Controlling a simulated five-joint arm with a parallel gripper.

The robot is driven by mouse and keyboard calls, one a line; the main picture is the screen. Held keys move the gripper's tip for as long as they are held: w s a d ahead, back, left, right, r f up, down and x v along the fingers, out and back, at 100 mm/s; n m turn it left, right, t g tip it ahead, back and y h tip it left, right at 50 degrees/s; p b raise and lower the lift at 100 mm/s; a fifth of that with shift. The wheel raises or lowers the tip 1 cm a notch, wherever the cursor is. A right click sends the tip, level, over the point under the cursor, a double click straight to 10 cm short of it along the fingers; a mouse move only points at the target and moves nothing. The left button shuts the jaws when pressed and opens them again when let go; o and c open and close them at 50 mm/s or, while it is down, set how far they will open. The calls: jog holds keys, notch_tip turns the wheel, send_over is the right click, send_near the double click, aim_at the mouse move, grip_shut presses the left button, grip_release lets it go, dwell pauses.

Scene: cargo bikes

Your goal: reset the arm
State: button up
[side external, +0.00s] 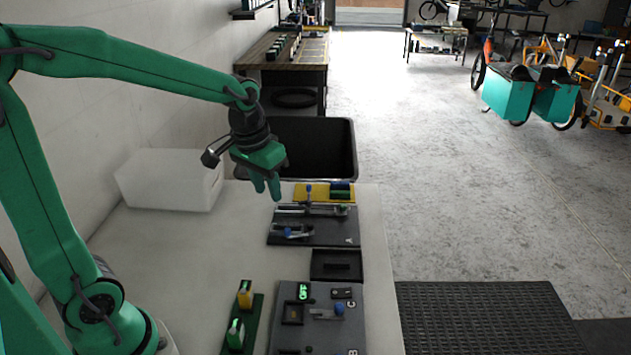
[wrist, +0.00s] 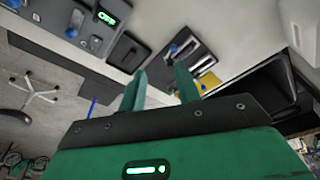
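My gripper (side external: 268,193) hangs in the air over the far part of the pale worktable (side external: 200,270), left of the dark panel marked A (side external: 325,239), fingers pointing down. In the wrist view my gripper (wrist: 161,69) has its two green fingers apart, with nothing held between them. My green arm reaches across from the left in the side view, bent down at the wrist. Panel A carries sliding parts with blue knobs. A grey panel (side external: 350,325) marked B and C, with a lit green display (side external: 304,291), lies nearer the camera.
A white box (side external: 170,182) stands left of my gripper, and a black bin (side external: 340,150) stands behind it. A yellow plate (side external: 302,195) and a black tray (side external: 337,277) flank panel A. A green strip (side external: 247,330) bears upright pieces. The table's left middle is bare.

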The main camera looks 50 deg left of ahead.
jog(key=s+d+r+m+t, duration=0.1)
jog(key=s+r, duration=0.1)
jog(key=s, duration=0.4)
jog(key=s+d+r+t, duration=0.2)
jog(key=s, duration=0.5)
jog(key=shift+d+r+m, duration=0.3)
jog(key=shift+m, duration=0.1)
dwell(2.5)
